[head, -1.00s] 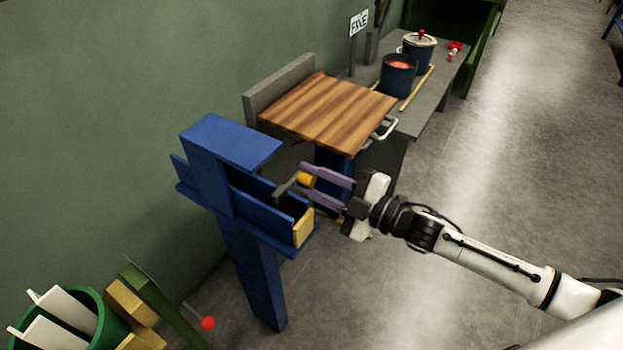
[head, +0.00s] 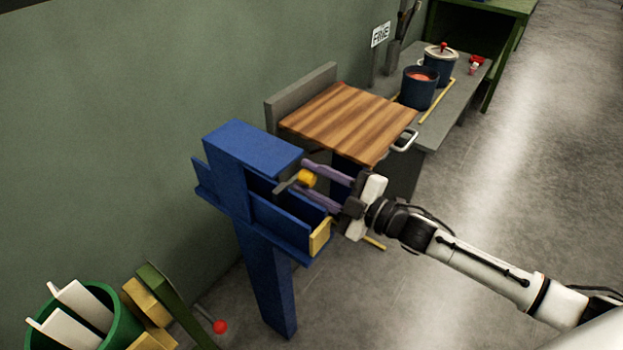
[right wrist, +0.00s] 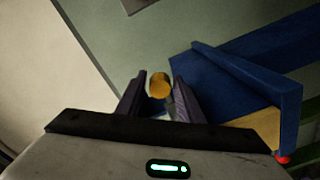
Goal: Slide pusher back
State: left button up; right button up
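The pusher is a dark plate (head: 285,186) with a yellow-orange knob (head: 308,179), standing in the blue trough (head: 283,222) of a blue post stand. My right gripper (head: 303,177) reaches in from the right, its purple fingers on either side of the knob. In the right wrist view the knob (right wrist: 159,86) sits between the open fingertips with slight gaps; contact is hard to tell. The plate's lower part is hidden by the trough wall. A yellow block (head: 320,236) closes the trough's near end. My left gripper is not in view.
A wooden board (head: 350,122) lies behind the stand, beside a grey bench with a dark pot (head: 419,92) and a lidded pot (head: 440,66). A green bin (head: 122,330) and a red-tipped lever (head: 220,327) are at lower left. The floor at right is clear.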

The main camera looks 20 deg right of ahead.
jog(key=v, duration=1)
jog(key=shift+b, duration=0.3)
jog(key=shift+s, duration=0.1)
